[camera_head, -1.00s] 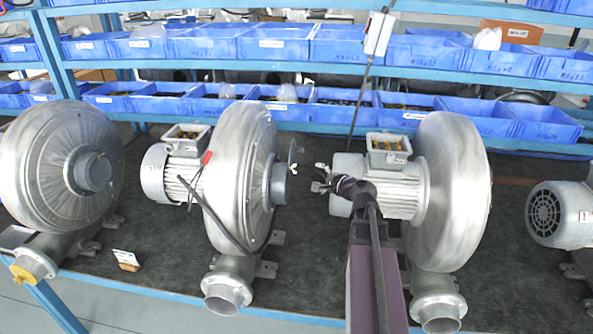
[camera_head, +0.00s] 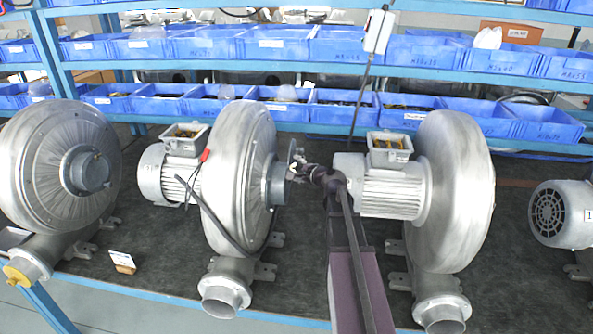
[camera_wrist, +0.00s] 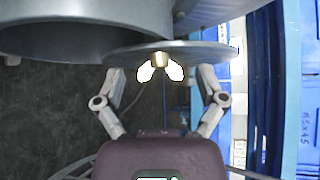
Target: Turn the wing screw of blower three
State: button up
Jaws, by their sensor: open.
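The wing screw (camera_wrist: 160,69) has a brass-coloured stem and two bright, pale wings. It sits at the middle of a grey round plate (camera_wrist: 200,49) in front of a blower inlet pipe (camera_wrist: 90,25). My gripper (camera_wrist: 161,75) is open, with one finger on each side of the wing screw and apart from its wings. In the head view, my gripper (camera_head: 298,172) is at the inlet side of the second blower from the left (camera_head: 238,185). The screw is mostly hidden by my fingers there. No blower number is readable.
Another blower's motor (camera_head: 385,190) stands close to the right of my gripper. More blowers stand at the far left (camera_head: 62,165) and far right (camera_head: 562,210). A dark cable hangs across the second blower. Blue bins (camera_head: 345,108) fill the shelves behind.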

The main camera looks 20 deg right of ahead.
jog(key=c, duration=1.1)
jog(key=shift+c, duration=0.2)
jog(key=shift+r+g+p, duration=0.1)
jog(key=shift+g+p, duration=0.2)
jog(key=shift+p, duration=0.2)
jog(key=shift+r+m+g+p, duration=0.1)
jog(key=shift+m+g+p, duration=0.25)
jog(key=shift+p, duration=0.25)
jog(key=m+g+p, duration=0.1)
jog(key=g+p, duration=0.1)
jog(key=shift+w+m+y+p, duration=0.1)
jog(key=shift+m+y+p, duration=0.25)
jog(key=shift+y, duration=0.05)
jog(key=shift+m+g+y+p, duration=0.5)
jog(key=shift+m+g+p, duration=0.2)
jog(key=shift+g+p, duration=0.4)
jog(key=shift+f+m+g, duration=0.2)
jog(key=shift+m+g, duration=0.1)
jog(key=shift+g, duration=0.25)
